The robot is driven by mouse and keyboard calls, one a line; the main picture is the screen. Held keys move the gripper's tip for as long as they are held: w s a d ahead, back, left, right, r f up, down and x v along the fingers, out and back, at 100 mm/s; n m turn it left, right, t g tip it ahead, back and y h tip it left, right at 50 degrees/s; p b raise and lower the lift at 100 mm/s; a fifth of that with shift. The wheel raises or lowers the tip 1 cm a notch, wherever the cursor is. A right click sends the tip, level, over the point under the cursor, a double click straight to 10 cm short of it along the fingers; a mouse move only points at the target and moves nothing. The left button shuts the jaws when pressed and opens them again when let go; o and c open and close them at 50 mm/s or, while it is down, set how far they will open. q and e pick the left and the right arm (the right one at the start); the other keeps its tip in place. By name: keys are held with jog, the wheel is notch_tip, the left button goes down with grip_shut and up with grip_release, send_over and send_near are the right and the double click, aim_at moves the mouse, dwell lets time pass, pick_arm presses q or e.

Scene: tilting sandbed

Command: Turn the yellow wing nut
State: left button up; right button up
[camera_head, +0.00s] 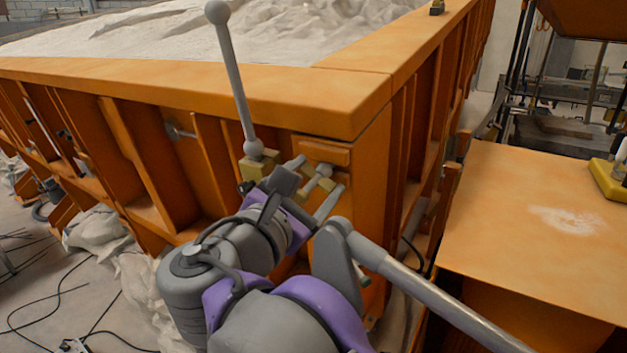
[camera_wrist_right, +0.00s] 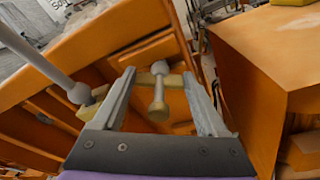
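The yellow wing nut (camera_wrist_right: 174,81) is on the orange corner post of the sandbed, with a short grey bar with rounded ends (camera_wrist_right: 159,90) across it. In the head view the wing nut (camera_head: 318,184) is small and partly covered by my right gripper. My right gripper (camera_head: 314,180) is open. In the right wrist view its two fingers (camera_wrist_right: 158,75) stand on either side of the wing nut and bar, with gaps beside the bar. I cannot tell whether the fingertips touch the yellow part. My left gripper is not in view.
A long grey lever with ball ends (camera_head: 237,85) rises from a yellow block (camera_head: 257,166) just left of my right gripper. The sandbed's orange rim (camera_head: 250,90) overhangs above. An orange table (camera_head: 530,230) stands to the right, with a yellow object (camera_head: 608,180) at its edge.

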jog(key=c, duration=0.5)
